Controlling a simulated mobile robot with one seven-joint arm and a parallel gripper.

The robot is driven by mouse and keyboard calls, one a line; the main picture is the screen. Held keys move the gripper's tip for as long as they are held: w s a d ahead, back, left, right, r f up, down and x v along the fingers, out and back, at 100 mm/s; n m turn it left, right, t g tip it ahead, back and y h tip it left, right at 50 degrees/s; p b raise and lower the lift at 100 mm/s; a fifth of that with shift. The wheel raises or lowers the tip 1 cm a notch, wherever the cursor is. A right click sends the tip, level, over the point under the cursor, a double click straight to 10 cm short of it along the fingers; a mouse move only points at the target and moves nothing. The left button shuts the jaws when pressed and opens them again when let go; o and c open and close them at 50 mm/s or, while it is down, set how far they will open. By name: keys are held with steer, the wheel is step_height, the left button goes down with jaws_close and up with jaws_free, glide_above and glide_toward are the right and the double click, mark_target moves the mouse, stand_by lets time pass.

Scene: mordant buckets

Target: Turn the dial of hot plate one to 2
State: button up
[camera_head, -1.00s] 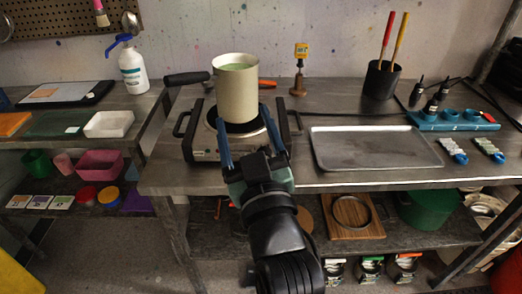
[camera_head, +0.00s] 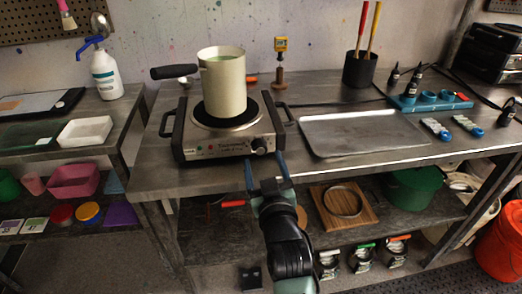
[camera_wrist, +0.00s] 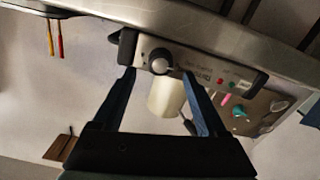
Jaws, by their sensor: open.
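Hot plate one (camera_head: 225,150) stands on the workbench, its front panel facing me. Its silver-and-black dial (camera_head: 260,146) is at the right end of that panel. The dial also shows in the wrist view (camera_wrist: 160,62), where the picture is turned over; its setting cannot be read. A cream pot (camera_head: 223,85) with green contents and a black handle sits on the plate. My gripper (camera_head: 264,162) is open and empty, just in front of the panel near the dial. In the wrist view its two blue fingers (camera_wrist: 158,77) stand on either side of the dial, apart from it.
A metal tray (camera_head: 362,132) lies right of the hot plate, with blue holders (camera_head: 430,102) beyond it. A lower shelf holds a wooden board (camera_head: 343,205) and a green tub (camera_head: 412,188).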

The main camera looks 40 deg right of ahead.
mark_target(260, 150)
steer(key=shift+x, duration=2.05)
jaws_close()
